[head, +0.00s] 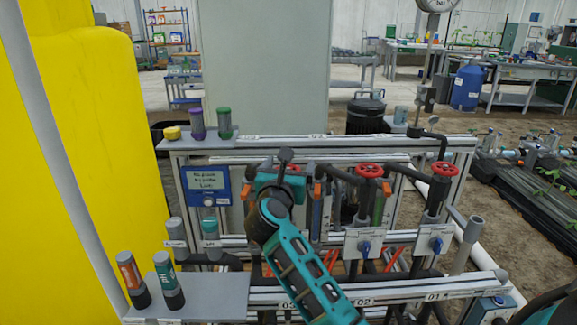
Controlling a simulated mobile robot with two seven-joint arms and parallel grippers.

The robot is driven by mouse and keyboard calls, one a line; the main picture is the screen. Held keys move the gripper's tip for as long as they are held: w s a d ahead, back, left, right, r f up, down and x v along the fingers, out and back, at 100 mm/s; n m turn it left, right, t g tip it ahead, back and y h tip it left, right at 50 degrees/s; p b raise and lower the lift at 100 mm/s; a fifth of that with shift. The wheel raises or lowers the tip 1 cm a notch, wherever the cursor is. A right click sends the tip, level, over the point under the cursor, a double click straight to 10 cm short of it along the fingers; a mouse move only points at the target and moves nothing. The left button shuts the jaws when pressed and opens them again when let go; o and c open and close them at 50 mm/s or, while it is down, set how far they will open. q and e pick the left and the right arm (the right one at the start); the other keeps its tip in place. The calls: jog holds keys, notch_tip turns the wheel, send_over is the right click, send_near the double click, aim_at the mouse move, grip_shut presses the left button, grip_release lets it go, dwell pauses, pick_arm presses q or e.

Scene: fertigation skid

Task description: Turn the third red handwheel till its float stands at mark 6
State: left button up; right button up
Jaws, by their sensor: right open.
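Three red handwheels stand in a row on the skid. The right one (443,168), above plate 01, and the middle one (369,170), above plate 02, show clearly. The third handwheel (292,168), on the 03 side, is mostly hidden behind my right gripper (283,172); only a bit of red shows. My right gripper is open at that wheel, its teal arm rising from the bottom middle. I cannot tell if it touches the wheel. Upright sight tubes, one bluish (316,215) and one greenish (379,205), stand behind; float and marks are too small to read. My left gripper is not in view.
A yellow tank (90,130) fills the left side. A blue control box (207,186) sits left of the wheels. Sensor bottles (168,280) stand on a grey front shelf (215,295). Frame rails and dark pipes crowd the wheels. A grey cabinet (265,65) stands behind.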

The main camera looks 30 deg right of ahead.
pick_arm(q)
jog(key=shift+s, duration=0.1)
